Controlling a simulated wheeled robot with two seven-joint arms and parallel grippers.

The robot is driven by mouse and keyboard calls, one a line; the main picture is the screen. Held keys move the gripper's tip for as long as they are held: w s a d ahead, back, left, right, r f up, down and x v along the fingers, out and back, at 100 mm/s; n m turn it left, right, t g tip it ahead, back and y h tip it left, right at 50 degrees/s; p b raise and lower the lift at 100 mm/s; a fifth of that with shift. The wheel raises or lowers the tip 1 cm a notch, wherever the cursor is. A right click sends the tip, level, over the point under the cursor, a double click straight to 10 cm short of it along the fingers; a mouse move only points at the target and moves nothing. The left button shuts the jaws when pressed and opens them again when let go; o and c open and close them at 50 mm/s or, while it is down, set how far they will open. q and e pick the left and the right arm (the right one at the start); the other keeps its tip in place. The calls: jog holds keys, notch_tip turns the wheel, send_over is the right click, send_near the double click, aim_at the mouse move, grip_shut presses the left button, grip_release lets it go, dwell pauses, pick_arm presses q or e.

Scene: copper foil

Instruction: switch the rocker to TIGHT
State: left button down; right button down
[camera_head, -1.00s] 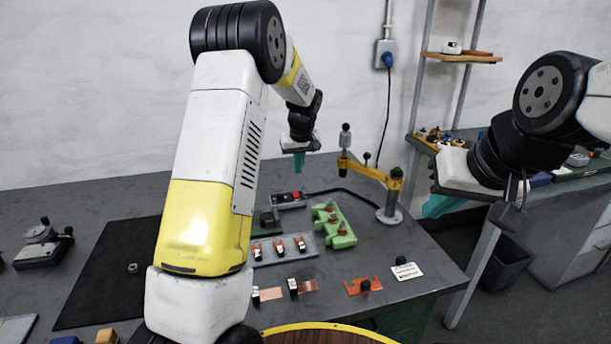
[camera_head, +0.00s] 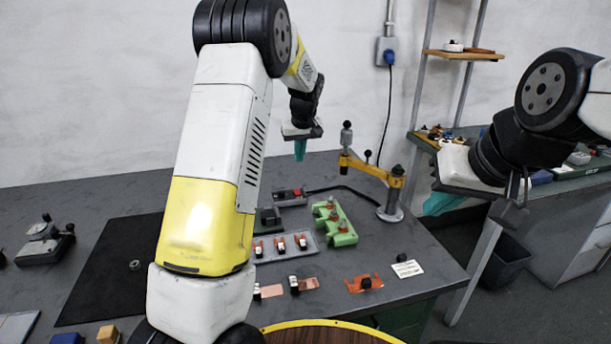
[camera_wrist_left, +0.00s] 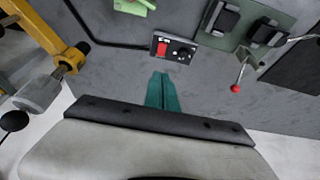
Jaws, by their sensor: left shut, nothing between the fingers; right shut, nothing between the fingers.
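The rocker is the red switch (camera_wrist_left: 163,48) on a small grey control box (camera_wrist_left: 176,41) in the left wrist view. Its lettering is too small to read. The same box (camera_head: 287,198) shows in the head view on the table, left of the green fixture. My left gripper (camera_head: 300,150) points down above and behind the box, with its teal fingers shut and empty. In the left wrist view its fingertips (camera_wrist_left: 161,76) appear just below the box, apart from it. My right gripper (camera_head: 440,204) is shut and empty off the table's right side.
A yellow-armed post (camera_head: 390,212) stands right of the box, with a black cable between. A green fixture (camera_head: 335,222) and a grey tray (camera_head: 268,257) with clips lie in front. In the left wrist view a red-knobbed lever (camera_wrist_left: 236,88) stands right of the box.

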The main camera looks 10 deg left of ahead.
aim_at(296, 190)
pick_arm(q)
jog(key=shift+f, duration=0.1)
jog(key=x, duration=1.3)
jog(key=shift+s+d+f, duration=0.1)
jog(key=shift+f, duration=0.4)
